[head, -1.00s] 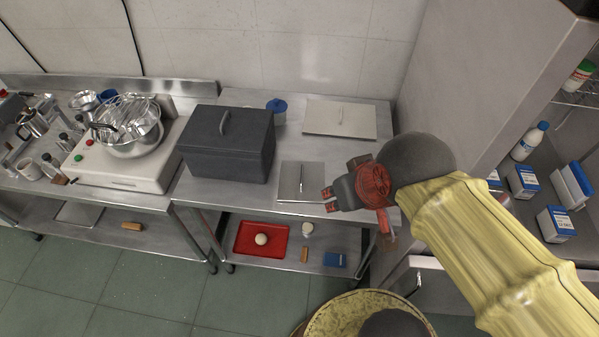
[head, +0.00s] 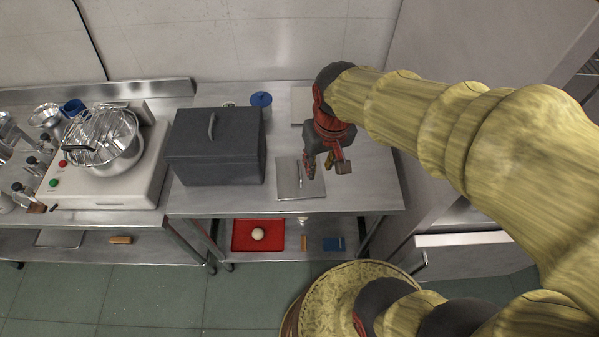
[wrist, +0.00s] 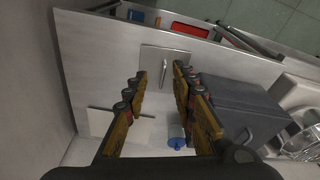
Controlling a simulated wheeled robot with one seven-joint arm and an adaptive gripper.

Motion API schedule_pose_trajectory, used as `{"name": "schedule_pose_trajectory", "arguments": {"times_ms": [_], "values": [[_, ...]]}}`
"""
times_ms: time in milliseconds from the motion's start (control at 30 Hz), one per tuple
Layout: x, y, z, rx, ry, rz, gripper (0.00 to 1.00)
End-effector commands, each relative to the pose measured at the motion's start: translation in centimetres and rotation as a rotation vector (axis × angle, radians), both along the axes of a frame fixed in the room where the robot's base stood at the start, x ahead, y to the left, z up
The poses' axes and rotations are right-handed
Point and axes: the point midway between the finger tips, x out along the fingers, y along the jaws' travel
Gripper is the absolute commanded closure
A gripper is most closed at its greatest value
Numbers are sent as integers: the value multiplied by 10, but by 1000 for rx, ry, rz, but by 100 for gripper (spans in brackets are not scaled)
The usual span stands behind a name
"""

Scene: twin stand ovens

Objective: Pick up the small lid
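The small lid (head: 287,182) is a flat square metal plate with a thin bar handle. It lies on the steel table right of the dark box, and it also shows in the wrist view (wrist: 150,60). My gripper (head: 328,165) is over the lid's right side in the head view, pointing down. In the wrist view my gripper (wrist: 160,75) is open, with the lid's handle between and just beyond the fingertips. Nothing is held. A larger flat lid (head: 298,107) lies farther back, mostly hidden by my arm; more of it shows in the wrist view (wrist: 105,118).
A dark lidded box (head: 215,150) stands close left of the small lid. A blue container (head: 261,103) stands behind it. A mixer-like machine with a bowl (head: 105,140) is farther left. A red tray (head: 245,240) is on the lower shelf. The table right of the lid is bare.

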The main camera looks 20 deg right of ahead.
Motion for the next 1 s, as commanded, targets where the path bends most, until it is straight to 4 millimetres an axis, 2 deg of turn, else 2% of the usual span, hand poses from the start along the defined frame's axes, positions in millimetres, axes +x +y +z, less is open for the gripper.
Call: {"name": "schedule_pose_trajectory", "arguments": {"times_ms": [200, 500, 600, 733, 1000], "values": [[43, 0, -53, 4, 125, -39, 74], [103, 0, -132, 8, 204, -122, 74], [120, 0, -148, 11, 198, -153, 74], [138, 0, -158, 15, 175, -190, 74], [141, 0, -183, 17, 169, -199, 74]]}}
